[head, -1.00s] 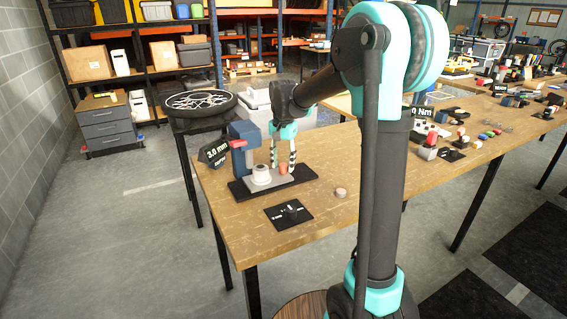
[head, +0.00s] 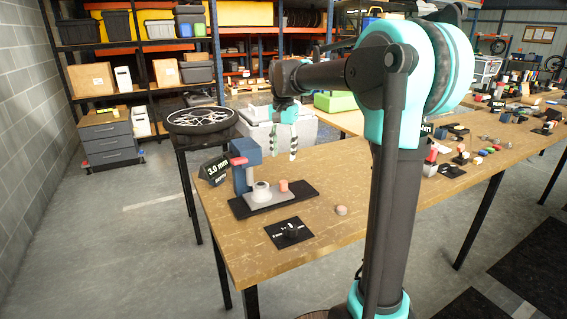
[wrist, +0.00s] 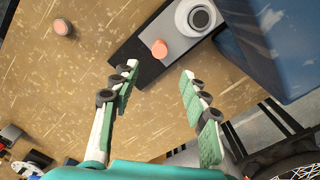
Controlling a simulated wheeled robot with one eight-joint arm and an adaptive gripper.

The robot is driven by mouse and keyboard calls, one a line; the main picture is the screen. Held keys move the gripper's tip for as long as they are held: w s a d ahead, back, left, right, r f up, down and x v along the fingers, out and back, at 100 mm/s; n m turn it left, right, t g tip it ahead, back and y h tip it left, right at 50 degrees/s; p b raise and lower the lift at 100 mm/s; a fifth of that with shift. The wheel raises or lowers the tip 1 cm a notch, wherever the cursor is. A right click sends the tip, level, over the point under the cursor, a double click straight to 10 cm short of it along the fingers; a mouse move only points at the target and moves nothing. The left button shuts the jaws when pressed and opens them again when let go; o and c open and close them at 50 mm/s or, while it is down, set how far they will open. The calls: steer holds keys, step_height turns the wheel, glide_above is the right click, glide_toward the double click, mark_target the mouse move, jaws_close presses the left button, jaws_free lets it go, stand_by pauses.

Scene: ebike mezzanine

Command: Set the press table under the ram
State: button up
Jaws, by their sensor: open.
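The press has a blue column (head: 247,158) with a red part at its upper left, on a black base (head: 304,190). The grey press table (head: 270,200) lies on the base, with a round grey cup (head: 261,191) and an orange knob (head: 283,185) on it. The table stands to the right of the red part in the head view. My gripper (head: 283,155) is open and empty, above and behind the knob. In the wrist view, the knob (wrist: 159,49) shows beyond the fingertips (wrist: 160,72), apart from them. The cup's underside is hidden.
A black sign (head: 215,169) reading about 3.0 mm stands left of the press. A wheel (head: 200,119) rests on a stand behind. Bare wood (head: 370,165) lies to the right.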

steer(key=shift+r, duration=0.45)
steer(key=shift+c, duration=0.3)
steer(key=shift+d+f, duration=0.1)
steer(key=shift+f, duration=0.15)
steer(key=shift+c, duration=1.4)
steer(key=f+m+y, duration=0.1)
steer(key=s+d+f+m+y, duration=0.1)
steer(key=f+m, duration=0.1)
steer(key=d+f+m+y, duration=0.1)
steer(key=m, duration=0.1)
steer(key=shift+s+d+f+g+y, duration=0.1)
steer(key=shift+s+f+g+y, duration=0.05)
steer(key=shift+g+y, duration=0.25)
jaws_close()
steer(key=m+y, duration=0.5)
steer(key=m, duration=0.2)
glide_toward(269, 196)
steer(key=shift+t, duration=0.4)
steer(key=x, duration=0.5)
steer(key=shift+s+a+f, duration=0.2)
steer(key=shift+s+a, duration=0.05)
steer(key=shift+s, duration=0.1)
